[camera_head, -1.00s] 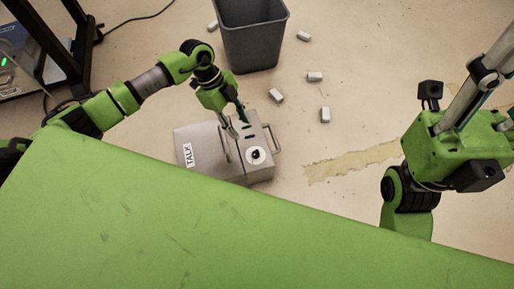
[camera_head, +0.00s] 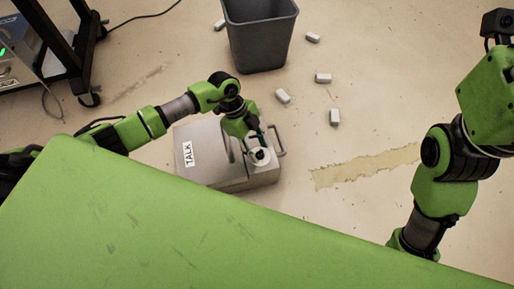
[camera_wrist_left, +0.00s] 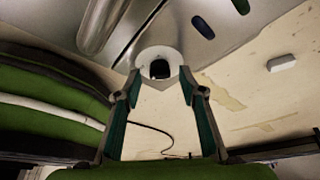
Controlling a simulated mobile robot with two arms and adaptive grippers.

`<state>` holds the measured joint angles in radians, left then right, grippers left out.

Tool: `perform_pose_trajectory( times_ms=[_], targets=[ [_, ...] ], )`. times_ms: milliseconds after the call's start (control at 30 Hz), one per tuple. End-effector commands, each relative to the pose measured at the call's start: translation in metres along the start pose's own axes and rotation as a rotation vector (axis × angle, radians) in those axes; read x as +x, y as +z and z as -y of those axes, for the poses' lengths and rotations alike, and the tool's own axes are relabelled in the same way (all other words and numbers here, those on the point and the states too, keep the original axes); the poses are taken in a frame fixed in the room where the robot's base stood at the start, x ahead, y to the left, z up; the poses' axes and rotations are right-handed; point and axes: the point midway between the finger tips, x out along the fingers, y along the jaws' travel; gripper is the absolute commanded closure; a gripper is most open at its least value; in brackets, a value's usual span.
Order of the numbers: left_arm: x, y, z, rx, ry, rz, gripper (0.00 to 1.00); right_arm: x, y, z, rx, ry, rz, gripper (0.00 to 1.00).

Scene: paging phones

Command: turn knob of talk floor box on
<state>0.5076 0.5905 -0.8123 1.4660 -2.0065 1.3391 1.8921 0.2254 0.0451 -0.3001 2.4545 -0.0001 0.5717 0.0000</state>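The grey talk floor box (camera_head: 205,150) stands on the floor, with a white TALK label (camera_head: 188,153) on its left part. Its knob (camera_head: 258,155) is a black grip on a white round dial at the box's right part. In the left wrist view the dark knob (camera_wrist_left: 160,69) sits on its white disc at upper centre. My left gripper (camera_head: 261,147) is right at the knob. In the left wrist view its two teal fingers (camera_wrist_left: 160,85) are apart, one on each side of the knob. Whether they touch it cannot be told.
A grey bin (camera_head: 259,38) stands behind the box. Several small white blocks, one at the middle (camera_head: 283,96), lie on the floor around it. A metal handle (camera_head: 276,140) sticks out at the box's right side. A black-legged stand (camera_head: 75,60) is at upper left.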

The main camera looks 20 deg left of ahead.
Motion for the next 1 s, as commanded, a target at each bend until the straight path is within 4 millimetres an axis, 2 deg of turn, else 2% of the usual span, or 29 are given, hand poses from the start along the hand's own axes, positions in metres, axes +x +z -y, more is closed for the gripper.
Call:
perform_pose_trajectory(
  times_ms=[133,267,667,1000],
  targets=[
    [-0.0002,-0.0001,-0.0001,0.000,0.000,0.000,0.65,0.0003,0.0000,0.0000,0.000,0.000,0.000,0.56],
    [-0.0002,-0.0001,-0.0002,0.000,0.000,0.000,0.99,0.0003,0.0000,0.0000,0.000,0.000,0.000,0.56],
    [-0.0013,-0.0006,0.0007,0.036,0.015,-0.001,1.00,0.0032,-0.0007,-0.0004,0.001,0.001,-0.004,0.56],
    [-0.0029,-0.0010,0.0041,0.241,0.101,0.002,1.00,-0.0016,0.0046,-0.0036,0.006,0.020,0.031,0.56]
  ],
)
